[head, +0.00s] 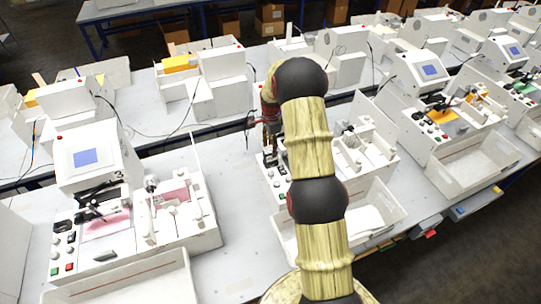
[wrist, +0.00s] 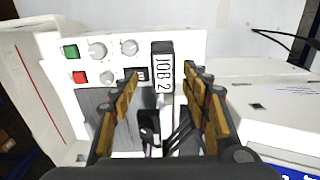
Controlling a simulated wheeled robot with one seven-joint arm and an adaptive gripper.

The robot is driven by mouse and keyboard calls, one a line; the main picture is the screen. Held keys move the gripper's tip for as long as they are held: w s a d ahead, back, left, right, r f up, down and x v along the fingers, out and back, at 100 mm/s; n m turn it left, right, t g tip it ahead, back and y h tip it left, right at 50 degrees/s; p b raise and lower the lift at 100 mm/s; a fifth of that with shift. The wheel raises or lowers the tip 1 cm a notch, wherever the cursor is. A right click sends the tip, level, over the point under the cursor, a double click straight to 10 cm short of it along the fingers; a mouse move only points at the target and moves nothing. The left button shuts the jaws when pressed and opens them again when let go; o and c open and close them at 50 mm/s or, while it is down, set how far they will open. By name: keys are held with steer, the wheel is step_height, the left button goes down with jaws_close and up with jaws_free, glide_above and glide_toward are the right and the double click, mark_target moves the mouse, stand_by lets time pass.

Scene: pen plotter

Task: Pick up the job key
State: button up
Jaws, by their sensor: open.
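The job key is a black block with a white label reading "JOB 2" (wrist: 164,72). In the wrist view it stands upright at the edge of a white control panel (wrist: 185,42). My gripper (wrist: 161,78) is open, with one finger to the left of the key and the other to the right. I see gaps on both sides, and the fingers do not appear closed on it. I cannot make out the key there.
In the wrist view the panel has a green button (wrist: 70,51), a red button (wrist: 80,77) and several knobs. A black part (wrist: 149,126) is below the key. In the head view a similar machine (head: 95,160) stands at left, with white trays in front.

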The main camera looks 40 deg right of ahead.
mark_target(270, 151)
steer(key=shift+w+f+p, duration=0.15)
steer(key=shift+f+p, duration=0.25)
steer(key=shift+f, duration=1)
steer(key=shift+w+f+p, duration=0.1)
steer(key=shift+f+p, duration=0.3)
steer(key=shift+f, duration=1)
steer(key=shift+c, duration=0.7)
steer(key=c, duration=1)
steer(key=shift+c, duration=0.2)
